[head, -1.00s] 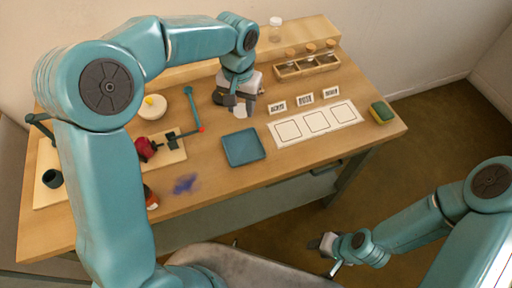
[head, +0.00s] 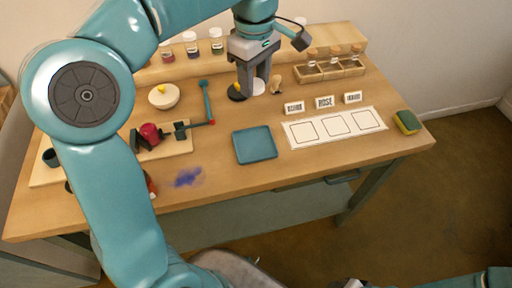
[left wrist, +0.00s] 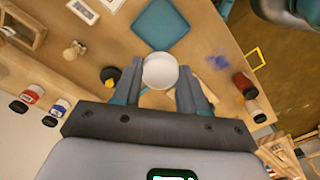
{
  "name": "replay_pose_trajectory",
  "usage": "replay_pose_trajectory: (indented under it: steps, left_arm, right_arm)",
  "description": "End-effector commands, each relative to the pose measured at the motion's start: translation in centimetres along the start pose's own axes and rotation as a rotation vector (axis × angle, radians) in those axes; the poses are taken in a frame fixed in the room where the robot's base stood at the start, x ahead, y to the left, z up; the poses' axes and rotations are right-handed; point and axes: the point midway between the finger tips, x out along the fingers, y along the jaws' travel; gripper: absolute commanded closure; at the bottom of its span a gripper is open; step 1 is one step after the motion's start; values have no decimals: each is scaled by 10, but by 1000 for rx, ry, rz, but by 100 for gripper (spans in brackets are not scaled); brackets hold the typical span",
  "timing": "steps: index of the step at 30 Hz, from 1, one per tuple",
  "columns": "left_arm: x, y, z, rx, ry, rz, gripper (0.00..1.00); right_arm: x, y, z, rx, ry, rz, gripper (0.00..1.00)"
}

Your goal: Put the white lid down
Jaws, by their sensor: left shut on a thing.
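My left gripper (head: 257,92) points down over the back middle of the table, behind the blue tray (head: 255,146). Its fingers are shut on the white lid (head: 259,87), a pale round disc that also shows between the fingertips in the left wrist view (left wrist: 160,71). The lid is low, close to the tabletop; I cannot tell whether it touches. A black lid with a yellow knob (head: 237,92) lies just left of it, and a small wooden knobbed piece (head: 276,84) stands just right. My right gripper is out of view; only a little of that arm shows at the bottom right.
Several pigment jars (head: 191,45) stand on the back shelf. A wooden rack (head: 330,68), name cards (head: 324,102), a three-square sheet (head: 335,126) and a sponge (head: 407,122) are at the right.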

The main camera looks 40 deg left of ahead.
Motion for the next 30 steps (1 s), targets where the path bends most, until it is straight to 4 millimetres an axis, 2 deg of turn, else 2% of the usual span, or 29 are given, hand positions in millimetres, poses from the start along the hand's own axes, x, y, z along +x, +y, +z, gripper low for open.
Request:
replay_pose_trajectory:
  steps: [12, 15, 22, 27, 30]
  left_arm:
    - [115, -2, 0, -15, -1, -6, 85]
    - [135, -2, 1, -14, -1, -4, 85]
    - [160, -1, 2, -11, -1, -4, 85]
    - [187, -1, 2, -11, -1, -3, 85]
    - [195, -1, 2, -11, -1, -1, 85]
  right_arm:
    - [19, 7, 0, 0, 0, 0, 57]
    - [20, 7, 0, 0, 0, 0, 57]
    - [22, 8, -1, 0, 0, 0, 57]
    - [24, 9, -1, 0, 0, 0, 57]
    - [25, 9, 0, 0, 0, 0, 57]
